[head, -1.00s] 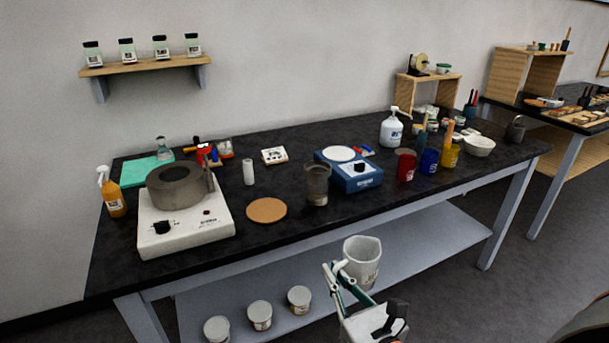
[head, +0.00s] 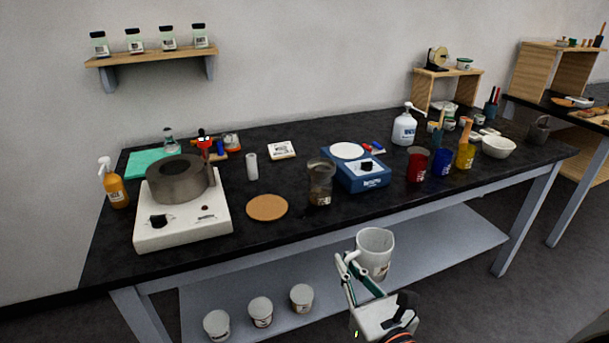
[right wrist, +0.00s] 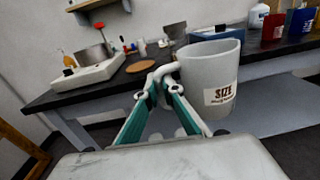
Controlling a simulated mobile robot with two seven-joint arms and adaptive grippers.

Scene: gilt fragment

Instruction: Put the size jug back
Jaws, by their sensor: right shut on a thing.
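The size jug is a pale grey jug (head: 375,252) with a handle on its left side. In the right wrist view the jug (right wrist: 212,82) is large and close, with a label reading "SIZE". My right gripper (head: 348,258) is shut on its handle. It also shows in the right wrist view (right wrist: 158,90), with the fingers at the handle. The jug is held about upright in front of the bench's front edge, lower than the bench top in the head view. My left gripper is not in view.
The black bench top (head: 225,235) carries a white hotplate with a grey pot (head: 180,180), a cork mat (head: 267,207), a glass beaker (head: 320,183), a blue scale (head: 358,172) and coloured cups (head: 417,165). The lower shelf (head: 440,250) holds tubs (head: 261,311) at left; its right part is clear.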

